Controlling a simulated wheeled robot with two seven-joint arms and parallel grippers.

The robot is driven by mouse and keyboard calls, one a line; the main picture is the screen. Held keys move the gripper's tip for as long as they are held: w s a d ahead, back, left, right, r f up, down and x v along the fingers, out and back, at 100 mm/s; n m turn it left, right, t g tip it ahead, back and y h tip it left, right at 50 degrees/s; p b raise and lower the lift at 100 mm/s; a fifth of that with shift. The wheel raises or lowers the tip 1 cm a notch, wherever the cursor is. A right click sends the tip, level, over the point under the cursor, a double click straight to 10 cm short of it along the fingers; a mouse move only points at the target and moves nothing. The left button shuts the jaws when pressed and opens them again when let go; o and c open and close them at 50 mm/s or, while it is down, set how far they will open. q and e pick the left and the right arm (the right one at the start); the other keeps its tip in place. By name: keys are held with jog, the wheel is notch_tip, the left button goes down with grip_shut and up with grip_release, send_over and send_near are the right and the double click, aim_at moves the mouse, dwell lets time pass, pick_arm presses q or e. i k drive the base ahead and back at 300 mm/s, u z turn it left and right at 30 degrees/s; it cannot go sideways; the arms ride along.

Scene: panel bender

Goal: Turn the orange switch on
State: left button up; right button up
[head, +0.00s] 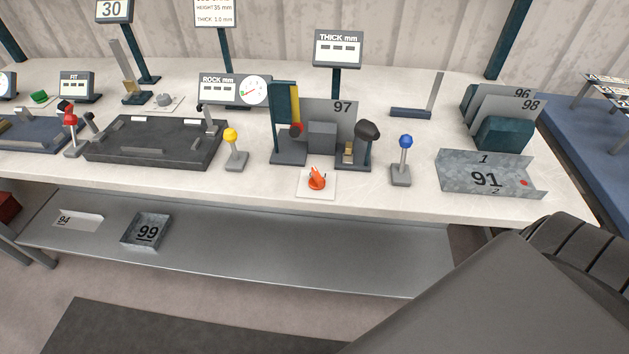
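The orange switch (317,178) sits on a small white square plate (329,190) near the front edge of the workbench, in the middle of the head view. It is a small orange knob with a raised part on top; I cannot tell its on or off position. No gripper shows in the head view, and nothing touches the switch.
A yellow-knobbed lever (231,137) stands left of the switch, a blue-knobbed lever (405,142) right. Behind it is a fixture with a dark knob (367,131). A bent sheet marked 91 (460,180) lies at the right. A grey shelf (290,247) runs below.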

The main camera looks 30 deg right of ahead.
aim_at(316, 182)
jog(key=u, duration=2.1)
jog(key=k, duration=1.8)
jog(key=z, duration=2.8)
